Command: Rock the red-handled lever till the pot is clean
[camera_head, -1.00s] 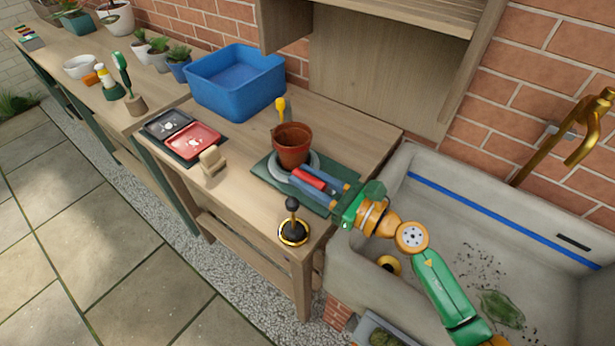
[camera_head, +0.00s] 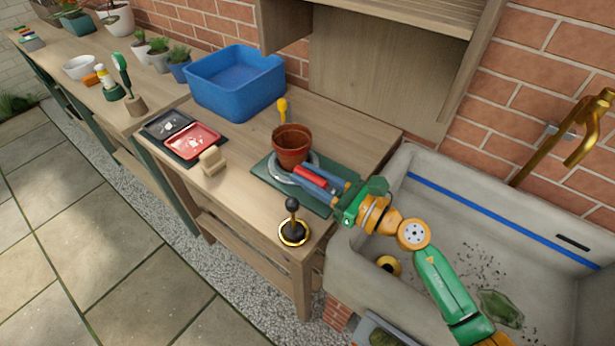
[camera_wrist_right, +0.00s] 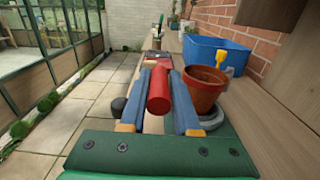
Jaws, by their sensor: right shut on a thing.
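The terracotta pot (camera_head: 291,142) stands upright on a grey round base (camera_head: 283,176) on a green mat (camera_head: 262,172). In the right wrist view the pot (camera_wrist_right: 207,85) is just right of the fingers, with dark marks on its outside. My right gripper (camera_head: 312,182) is shut on the red handle (camera_head: 311,178), its blue fingers on either side. The red handle (camera_wrist_right: 159,92) also shows between the fingers in the right wrist view. The rest of the lever is hidden. My left gripper is not in view.
A black-knobbed stick (camera_head: 292,211) stands near the bench's front edge. A yellow-handled tool (camera_head: 282,108) is behind the pot. A blue bin (camera_head: 238,83), a red tray (camera_head: 193,140) and a small wooden block (camera_head: 212,160) are to the left; the sink (camera_head: 440,215) is right.

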